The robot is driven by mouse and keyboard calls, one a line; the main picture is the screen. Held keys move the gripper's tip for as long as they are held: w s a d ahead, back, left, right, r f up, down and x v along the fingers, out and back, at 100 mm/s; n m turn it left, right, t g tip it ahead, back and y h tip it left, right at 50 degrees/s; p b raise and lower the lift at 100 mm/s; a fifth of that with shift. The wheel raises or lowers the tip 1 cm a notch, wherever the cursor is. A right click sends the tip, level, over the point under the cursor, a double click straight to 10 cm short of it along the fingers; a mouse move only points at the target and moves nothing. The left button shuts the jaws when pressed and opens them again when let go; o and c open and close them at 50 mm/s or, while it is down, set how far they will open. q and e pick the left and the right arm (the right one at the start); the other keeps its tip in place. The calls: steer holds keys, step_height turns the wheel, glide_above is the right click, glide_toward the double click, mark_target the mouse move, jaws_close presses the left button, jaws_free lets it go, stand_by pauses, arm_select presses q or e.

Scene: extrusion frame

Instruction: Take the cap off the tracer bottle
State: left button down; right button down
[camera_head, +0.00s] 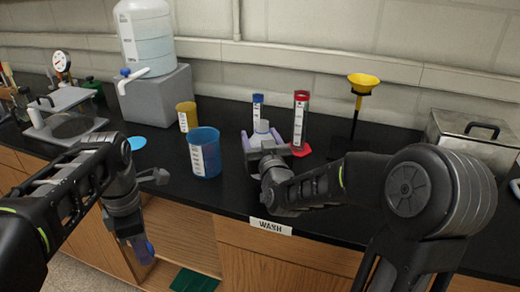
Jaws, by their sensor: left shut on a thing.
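My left gripper (144,248) hangs low in front of the counter, fingers pointing down. It is shut, but I cannot make out what it holds. My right gripper (262,136) reaches over the counter, its pale purple fingers on either side of a small whitish bottle (262,127). Only the bottle's upper part shows; the gripper hides the rest. I cannot tell whether the fingers touch it. No label on it can be read, so I cannot tell whether it is the tracer bottle or whether a cap is on it.
A blue beaker (205,152) and a yellow cup (187,116) stand to the left. A blue-topped tube (257,105), a red-topped cylinder (301,118) and a yellow funnel (363,82) stand behind. A WASH label (271,226) is on the counter's front edge.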

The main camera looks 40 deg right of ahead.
steer(key=shift+r, duration=0.1)
arm_select(q)
steer(key=shift+r, duration=0.15)
arm_select(e)
step_height(320, 180, down, 4)
steer(key=shift+r, duration=0.1)
arm_select(q)
steer(key=shift+f, duration=0.3)
arm_select(e)
steer(key=shift+f, duration=0.2)
arm_select(q)
steer(key=shift+r, duration=0.1)
arm_select(e)
steer(key=shift+c, duration=1.6)
jaws_free()
arm_select(q)
steer(key=shift+r, duration=0.15)
arm_select(e)
steer(key=shift+r, duration=0.15)
